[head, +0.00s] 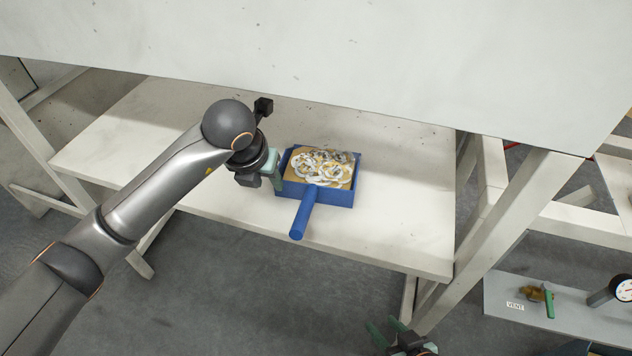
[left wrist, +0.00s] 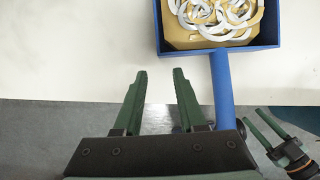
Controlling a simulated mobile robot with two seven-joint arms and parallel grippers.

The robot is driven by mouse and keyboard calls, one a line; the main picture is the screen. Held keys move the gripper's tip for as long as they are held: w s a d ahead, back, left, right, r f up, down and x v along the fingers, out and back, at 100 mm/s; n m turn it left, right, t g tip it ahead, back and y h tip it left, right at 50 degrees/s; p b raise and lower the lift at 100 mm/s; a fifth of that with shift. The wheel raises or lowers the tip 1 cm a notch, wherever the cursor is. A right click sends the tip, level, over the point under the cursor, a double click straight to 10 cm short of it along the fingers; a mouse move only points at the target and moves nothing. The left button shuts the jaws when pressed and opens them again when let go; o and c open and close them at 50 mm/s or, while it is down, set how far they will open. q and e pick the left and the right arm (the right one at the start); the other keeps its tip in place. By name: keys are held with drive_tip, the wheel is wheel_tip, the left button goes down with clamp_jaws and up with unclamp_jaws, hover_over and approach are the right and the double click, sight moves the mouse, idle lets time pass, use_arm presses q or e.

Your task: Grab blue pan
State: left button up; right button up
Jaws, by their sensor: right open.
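The blue pan (head: 349,197) sits on the white table shelf, with several whitish rings in its tan inside. Its round blue handle (head: 303,215) points toward the front edge. My left gripper (head: 279,170) is at the left side of the pan in the head view; I cannot tell whether it touches. In the left wrist view, its green fingers (left wrist: 160,82) are apart and empty, with the pan (left wrist: 222,47) ahead and the handle (left wrist: 222,90) just right of them. My right gripper (head: 388,335) is open and empty, low at the bottom of the head view.
The white shelf (head: 400,235) is clear around the pan. A large white panel (head: 350,60) overhangs the shelf's back. A slanted white leg (head: 497,235) stands at the right. A grey board (head: 555,315) with a gauge (head: 624,290) and a brass valve (head: 535,293) is lower right.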

use_arm(q)
drive_tip(key=w, duration=0.2)
drive_tip(key=w+d, duration=0.1)
drive_tip(key=w, duration=0.1)
drive_tip(key=shift+w, duration=0.25)
drive_tip(key=shift+b+x, duration=0.5)
drive_tip(key=shift+x, duration=2.05)
clamp_jaws()
